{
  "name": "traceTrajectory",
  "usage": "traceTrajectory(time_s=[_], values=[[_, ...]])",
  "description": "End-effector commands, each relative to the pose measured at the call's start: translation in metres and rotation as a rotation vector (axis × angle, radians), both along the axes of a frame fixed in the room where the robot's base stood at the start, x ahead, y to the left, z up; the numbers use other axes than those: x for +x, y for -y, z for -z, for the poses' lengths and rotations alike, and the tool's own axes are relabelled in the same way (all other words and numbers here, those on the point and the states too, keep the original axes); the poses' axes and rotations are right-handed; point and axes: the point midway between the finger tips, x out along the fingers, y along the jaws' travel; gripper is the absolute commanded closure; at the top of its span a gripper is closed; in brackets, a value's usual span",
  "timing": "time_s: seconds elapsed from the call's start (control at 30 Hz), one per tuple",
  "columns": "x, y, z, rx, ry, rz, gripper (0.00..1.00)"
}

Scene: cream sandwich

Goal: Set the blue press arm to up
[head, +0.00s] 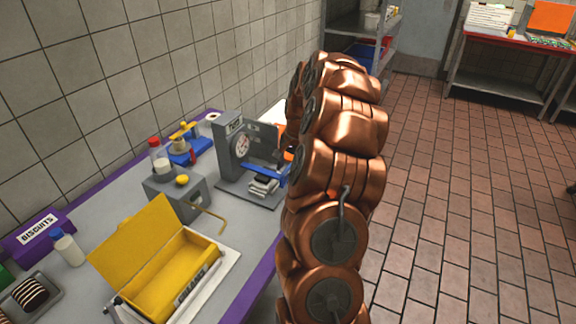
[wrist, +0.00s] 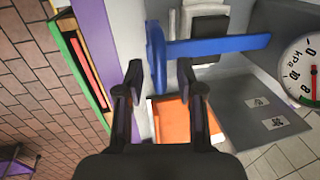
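The blue press arm (head: 266,171) juts out roughly level from a grey press (head: 230,150) with a round dial, in the head view. In the wrist view the blue bar (wrist: 220,45) runs across the top and ends at the left in an upright blue piece (wrist: 155,65). My gripper (wrist: 160,72) is open, its two dark fingertips spread on either side of the lower part of that blue end piece. I cannot tell whether either finger touches it. My copper-coloured arm hides my gripper in the head view.
The kPa dial (wrist: 302,75) is at the wrist view's right edge. An orange object (wrist: 172,120) lies below the fingers. An open yellow box (head: 165,270), a grey box with a bent yellow lever (head: 210,215) and a blue-and-yellow device (head: 188,150) share the purple-edged counter (head: 255,255).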

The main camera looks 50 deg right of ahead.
Motion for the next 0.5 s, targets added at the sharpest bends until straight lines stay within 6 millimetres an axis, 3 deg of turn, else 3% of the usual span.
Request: traceTrajectory(time_s=[0.03, 0.3, 0.5], values=[[0.0, 0.0, 0.0, 0.0, 0.0, 0.0, 0.7], [0.0, 0.0, 0.0, 0.0, 0.0, 0.0, 0.98], [0.0, -0.0001, -0.0001, 0.0, 0.0, 0.0, 1.0]])
